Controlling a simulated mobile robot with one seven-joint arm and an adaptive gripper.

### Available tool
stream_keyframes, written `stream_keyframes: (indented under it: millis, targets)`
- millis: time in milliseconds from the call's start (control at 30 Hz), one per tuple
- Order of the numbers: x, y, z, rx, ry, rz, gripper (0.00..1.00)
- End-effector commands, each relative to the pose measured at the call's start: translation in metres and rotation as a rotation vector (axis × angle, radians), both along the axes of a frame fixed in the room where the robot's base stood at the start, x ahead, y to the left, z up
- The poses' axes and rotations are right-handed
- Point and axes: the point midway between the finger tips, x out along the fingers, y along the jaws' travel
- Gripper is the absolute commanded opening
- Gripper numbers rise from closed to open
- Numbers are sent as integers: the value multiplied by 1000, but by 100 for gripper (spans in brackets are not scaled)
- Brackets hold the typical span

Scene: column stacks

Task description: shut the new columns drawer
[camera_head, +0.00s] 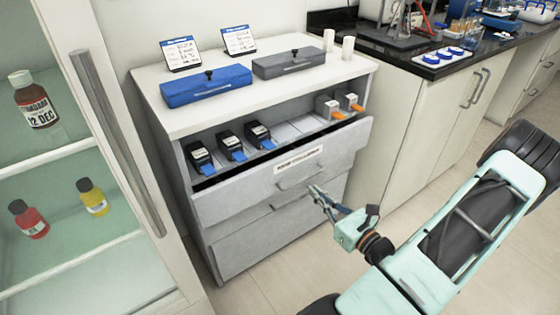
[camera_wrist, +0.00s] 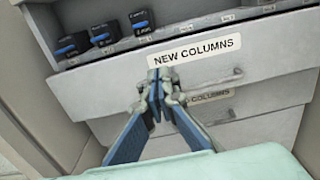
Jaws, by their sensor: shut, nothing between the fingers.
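The new columns drawer (camera_head: 285,172) is the upper drawer of a grey cabinet, and it stands pulled out. Its label (camera_wrist: 197,49) reads NEW COLUMNS in the wrist view. Several black columns with blue tips (camera_head: 231,146) stand at its left, and white ones with orange tips (camera_head: 330,107) at its right. Its handle (camera_head: 298,180) is on the front. My gripper (camera_head: 315,190) is shut and empty, in front of the drawer face near the handle. In the wrist view the fingertips (camera_wrist: 159,75) overlap the face just below the label; I cannot tell whether they touch it.
A lower drawer (camera_head: 270,235) with a similar handle is shut below. A blue case (camera_head: 206,86) and a grey case (camera_head: 288,63) lie on the cabinet top. A glass-fronted cabinet (camera_head: 75,180) with bottles stands at the left. A dark bench (camera_head: 430,60) is at the right.

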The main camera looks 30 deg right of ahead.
Motion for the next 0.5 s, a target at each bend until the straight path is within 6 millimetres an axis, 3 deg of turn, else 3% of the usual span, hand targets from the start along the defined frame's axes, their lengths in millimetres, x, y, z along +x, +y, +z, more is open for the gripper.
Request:
stream_keyframes:
  millis: [133,267,500]
  targets:
    - [0,0,0,1,-2,-5,0]
    - [15,2,-1,0,-2,-2,0]
    - [66,6,-2,-1,-3,-1,0]
